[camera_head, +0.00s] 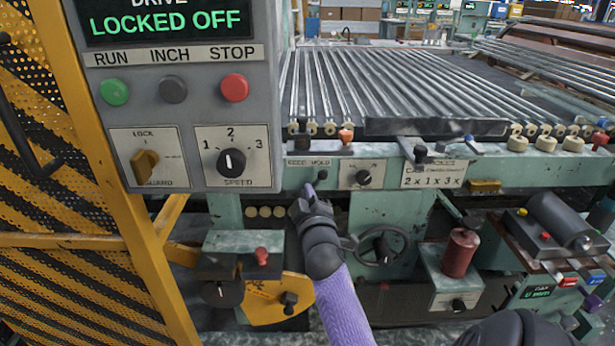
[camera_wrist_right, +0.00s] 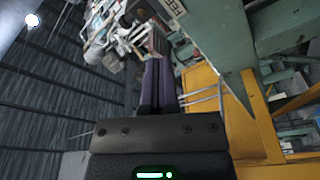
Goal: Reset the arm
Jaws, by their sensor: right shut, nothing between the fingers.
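My right arm, in a purple sleeve, reaches up from the bottom middle of the head view. Its gripper (camera_head: 309,190) is in front of the green machine front, just below the small black knob (camera_head: 322,174) by the feed-hold label. I cannot tell whether it touches the machine. In the right wrist view the two dark fingers (camera_wrist_right: 158,85) lie together, shut, with nothing between them. My left gripper is not in view.
A grey control box (camera_head: 190,95) with a "LOCKED OFF" display stands at the upper left, beside a yellow guard frame (camera_head: 120,200). A handwheel (camera_head: 383,246) and a red cylinder (camera_head: 460,252) stick out at the right.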

